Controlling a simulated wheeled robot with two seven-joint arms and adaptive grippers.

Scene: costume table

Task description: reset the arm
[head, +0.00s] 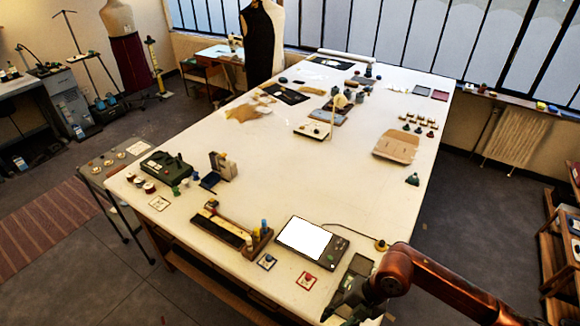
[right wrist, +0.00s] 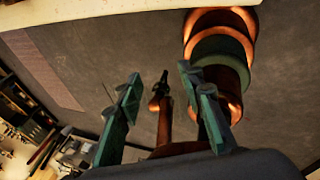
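My right arm, copper coloured, comes in from the lower right in the head view. Its dark green right gripper (head: 352,296) is at the table's near right corner, by a small dark tray (head: 361,265). In the right wrist view the two teal fingers of the right gripper (right wrist: 159,75) stand well apart with nothing between them, and the grey floor shows beyond. Copper and teal parts of my own body show behind the fingers. My left gripper is not seen in the head view.
The long white table (head: 270,180) has a clear middle. Near the right gripper are a device with a bright screen (head: 305,239), a red-framed card (head: 307,280) and a blue-knobbed card (head: 266,261). A wooden rack (head: 262,240) and a green machine (head: 166,165) stand further left.

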